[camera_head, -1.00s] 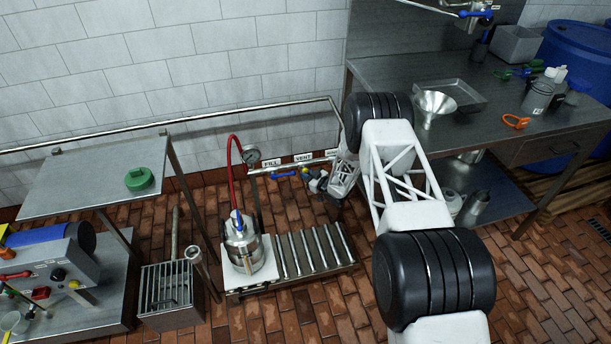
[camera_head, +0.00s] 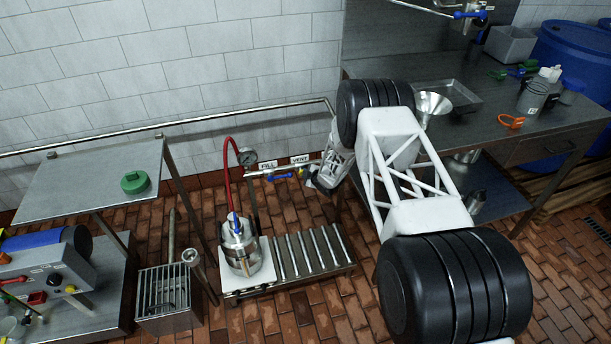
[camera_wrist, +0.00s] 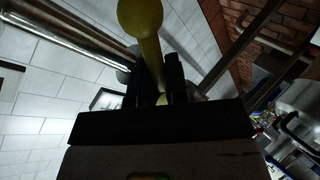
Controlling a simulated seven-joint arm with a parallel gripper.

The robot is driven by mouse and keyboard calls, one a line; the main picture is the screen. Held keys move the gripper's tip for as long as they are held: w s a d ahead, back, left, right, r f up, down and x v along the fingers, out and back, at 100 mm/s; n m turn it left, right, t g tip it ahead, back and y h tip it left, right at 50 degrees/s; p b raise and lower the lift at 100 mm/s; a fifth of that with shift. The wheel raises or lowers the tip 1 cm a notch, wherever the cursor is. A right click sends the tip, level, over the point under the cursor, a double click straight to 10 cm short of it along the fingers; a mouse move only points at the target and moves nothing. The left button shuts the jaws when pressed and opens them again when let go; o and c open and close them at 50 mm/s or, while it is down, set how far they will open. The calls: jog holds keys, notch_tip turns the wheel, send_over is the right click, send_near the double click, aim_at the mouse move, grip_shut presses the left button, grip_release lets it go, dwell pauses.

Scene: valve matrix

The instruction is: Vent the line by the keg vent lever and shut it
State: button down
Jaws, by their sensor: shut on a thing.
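The yellow vent lever (camera_wrist: 150,45) with a round knob end shows in the wrist view. My gripper (camera_wrist: 158,85) is shut on its shaft, with dark fingers on either side. In the head view a small yellow part of the lever (camera_head: 303,173) shows under the VENT label (camera_head: 300,160), beside my gripper (camera_head: 311,178). My wrist hides most of the valve there. The steel keg (camera_head: 242,248) stands upright on a white plate, with the red hose (camera_head: 228,185) rising from its top toward the pipe.
Left of the vent are the blue fill lever (camera_head: 280,177), FILL label (camera_head: 268,165) and pressure gauge (camera_head: 248,157). A roller conveyor (camera_head: 308,252) lies below. A steel bench (camera_head: 530,100) stands right, near my arm. A shelf with a green cap (camera_head: 135,182) is at left.

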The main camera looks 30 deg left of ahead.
jog(key=shift+w+d+r+n+t+h, duration=0.1)
jog(key=shift+r+n+t+h, duration=0.15)
jog(key=shift+n+t+h, duration=0.45)
jog(key=shift+r+n+t+h, duration=0.25)
jog(key=shift+n+t+h, duration=0.15)
jog(key=shift+n+h, duration=0.45)
jog(key=c, duration=1.4)
grip_release()
jog(key=shift+n, duration=0.25)
jog(key=shift+d+r, duration=0.1)
jog(key=shift+r, duration=0.05)
jog(key=shift+v, duration=3.8)
